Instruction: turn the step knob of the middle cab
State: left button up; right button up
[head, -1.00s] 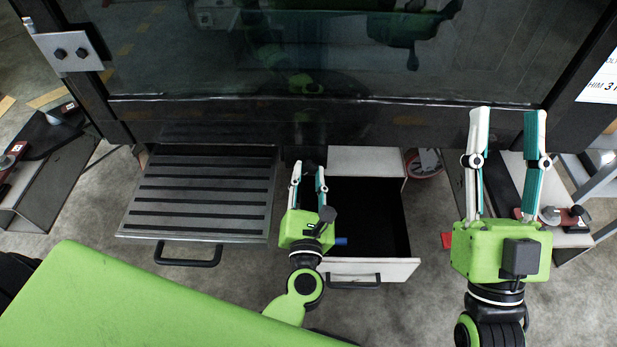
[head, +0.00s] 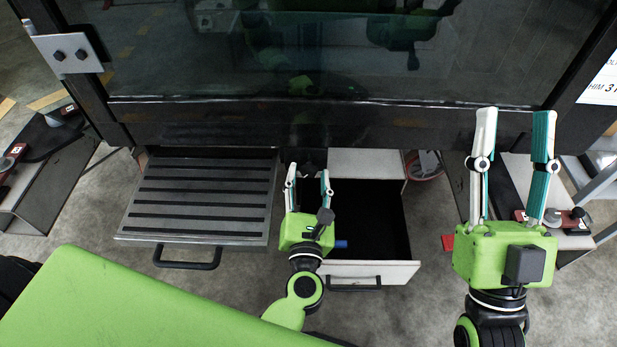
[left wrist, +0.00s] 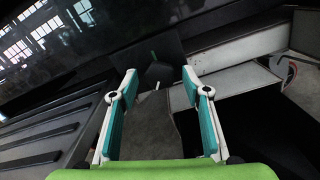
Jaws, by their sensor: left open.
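A dark, knob-like shape (left wrist: 158,72) sits under the lower edge of the cab (head: 240,125), between the ribbed step (head: 200,201) and the open drawer (head: 412,225). In the left wrist view it lies ahead of my left gripper (left wrist: 158,72), between the two fingertips in the picture and seemingly beyond them. Its details are too dark to tell. My left gripper (head: 308,169) is open and empty in the head view, its fingers pointing at the gap beneath the cab. My right gripper (head: 515,111) is open and empty, in front of the cab's right part.
The ribbed step juts out at left with a black handle (head: 187,262). The white-fronted drawer, dark inside, stands open right of my left gripper. Angled metal stands with red parts flank the cab at left (head: 45,175) and right (head: 560,235).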

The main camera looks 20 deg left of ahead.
pick_arm(q)
jog(key=v, duration=1.2)
dwell(0.3)
